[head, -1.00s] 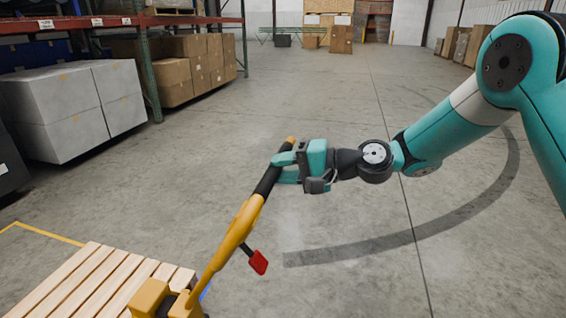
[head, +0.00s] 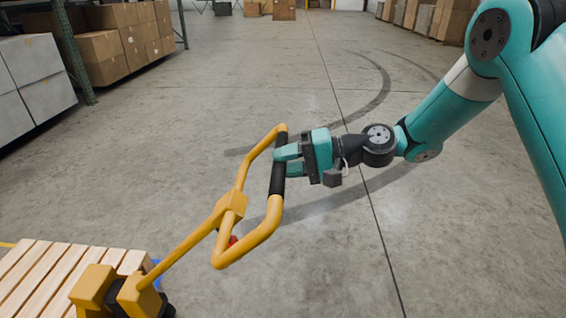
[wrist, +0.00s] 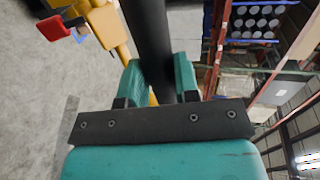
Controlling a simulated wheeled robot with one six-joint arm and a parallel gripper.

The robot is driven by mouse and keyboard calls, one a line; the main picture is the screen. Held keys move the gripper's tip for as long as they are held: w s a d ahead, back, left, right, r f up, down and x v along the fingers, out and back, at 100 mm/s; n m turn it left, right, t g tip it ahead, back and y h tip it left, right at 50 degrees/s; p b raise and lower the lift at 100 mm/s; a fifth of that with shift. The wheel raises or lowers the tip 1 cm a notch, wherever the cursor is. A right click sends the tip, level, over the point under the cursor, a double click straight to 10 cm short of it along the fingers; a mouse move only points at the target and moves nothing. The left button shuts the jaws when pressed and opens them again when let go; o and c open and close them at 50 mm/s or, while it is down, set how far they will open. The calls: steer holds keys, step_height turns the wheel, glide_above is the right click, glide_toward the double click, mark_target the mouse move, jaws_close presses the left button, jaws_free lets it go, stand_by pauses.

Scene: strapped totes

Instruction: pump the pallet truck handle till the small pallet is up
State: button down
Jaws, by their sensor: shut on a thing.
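The yellow pallet truck handle (head: 232,203) is a loop with a black grip bar (head: 277,178), tilted out to the right from the truck's base (head: 122,295). My gripper (head: 287,160) is shut on the black grip, which also runs between the fingers in the wrist view (wrist: 150,45). A red lever (head: 232,240) is partly hidden by the loop; it shows more clearly in the wrist view (wrist: 55,27). The small wooden pallet (head: 50,275) is at the lower left, cut off by the frame edge. How high it stands above the floor cannot be told.
White boxes (head: 40,85) and brown cartons (head: 120,40) stand by a rack at the upper left. More cartons (head: 430,18) stand far right. The grey concrete floor (head: 300,90) around the handle is clear, with dark curved tyre marks.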

steer(key=shift+w+d, duration=0.15)
steer(key=shift+w, duration=0.1)
steer(key=c, duration=0.9)
jaws_free()
steer(key=shift+w+f, duration=0.1)
steer(key=shift+o, duration=0.2)
